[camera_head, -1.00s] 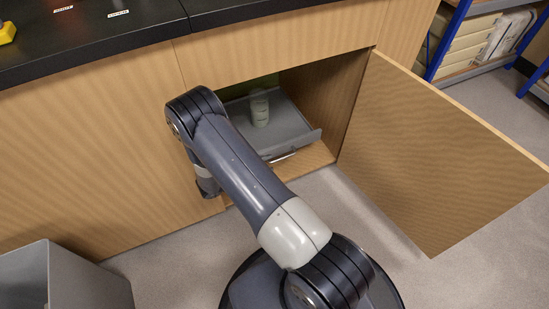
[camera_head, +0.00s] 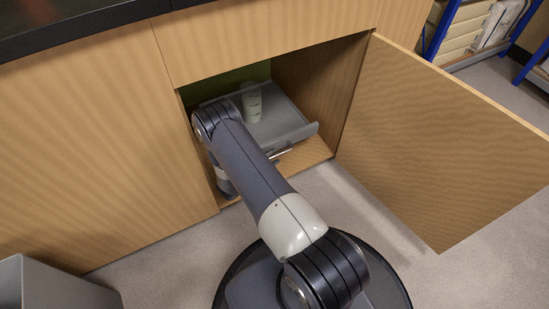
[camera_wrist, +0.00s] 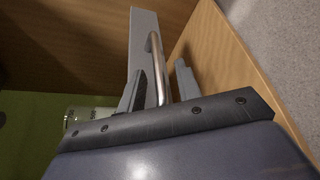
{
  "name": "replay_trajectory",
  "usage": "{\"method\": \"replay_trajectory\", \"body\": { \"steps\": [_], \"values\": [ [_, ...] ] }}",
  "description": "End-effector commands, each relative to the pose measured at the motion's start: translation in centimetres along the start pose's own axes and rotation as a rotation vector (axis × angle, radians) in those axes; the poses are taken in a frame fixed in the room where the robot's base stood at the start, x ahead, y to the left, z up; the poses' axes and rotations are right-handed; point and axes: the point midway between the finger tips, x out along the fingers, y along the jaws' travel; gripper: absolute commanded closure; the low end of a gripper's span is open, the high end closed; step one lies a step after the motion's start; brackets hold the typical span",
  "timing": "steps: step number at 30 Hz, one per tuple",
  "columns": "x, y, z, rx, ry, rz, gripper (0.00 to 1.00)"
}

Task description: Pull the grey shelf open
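The grey shelf (camera_head: 297,122) is a tray inside the open wooden cabinet. A metal bar handle (camera_head: 284,154) runs along its front. In the wrist view the shelf's grey front (camera_wrist: 143,28) and the handle (camera_wrist: 156,62) are close by. My gripper (camera_wrist: 163,83) is open, with one finger on each side of the handle. A gap shows between the bar and the right finger; whether the left finger touches it I cannot tell. In the head view my arm hides the gripper. A pale container (camera_head: 252,106) stands upright on the shelf and shows in the wrist view (camera_wrist: 92,113).
The cabinet door (camera_head: 440,140) stands wide open to the right. A dark worktop (camera_head: 80,28) lies above. A grey bin (camera_head: 55,287) is at the lower left. A blue-framed rack (camera_head: 480,40) is at the back right. Floor in front of the door is clear.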

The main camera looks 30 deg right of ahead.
Motion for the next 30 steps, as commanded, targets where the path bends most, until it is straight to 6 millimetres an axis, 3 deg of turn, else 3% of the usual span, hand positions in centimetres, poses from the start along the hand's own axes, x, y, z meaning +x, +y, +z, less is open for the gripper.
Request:
{"method": "replay_trajectory", "body": {
  "steps": [4, 14, 26, 30],
  "values": [
    [1.4, -0.1, 0.0, 0.001, -0.001, 0.0, 0.67],
    [1.7, 0.0, 0.0, 0.0, 0.0, 0.0, 0.67],
    [1.7, 0.0, 0.0, 0.0, 0.0, 0.0, 0.99],
    [1.7, 0.0, 0.0, 0.0, 0.0, 0.0, 1.0]
  ]
}}
